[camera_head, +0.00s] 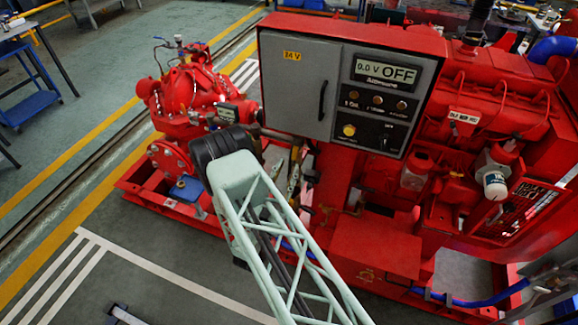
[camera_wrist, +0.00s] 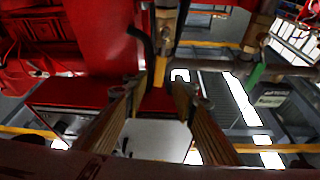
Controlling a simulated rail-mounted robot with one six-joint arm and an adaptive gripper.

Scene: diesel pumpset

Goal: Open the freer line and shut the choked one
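In the wrist view my gripper (camera_wrist: 158,93) has its two fingers apart with nothing clearly between them. Just beyond the fingertips stands a brass-coloured upright pipe or fitting (camera_wrist: 167,28), with a black curved lever (camera_wrist: 146,45) beside it on the left. I cannot tell whether a finger touches either. A small green part (camera_wrist: 256,74) shows farther right, by a grey pipe. In the head view my arm covers much of the area below the cabinet, where thin pale and brass-coloured parts (camera_head: 293,170) show. Which line is freer or choked cannot be told.
A red-framed control cabinet (camera_head: 300,85) stands above the work area, its display (camera_head: 385,72) reading 0.0 V OFF. A red pump (camera_head: 185,95) with a small display box (camera_head: 228,113) is at left. The red engine (camera_head: 490,100) is at right.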

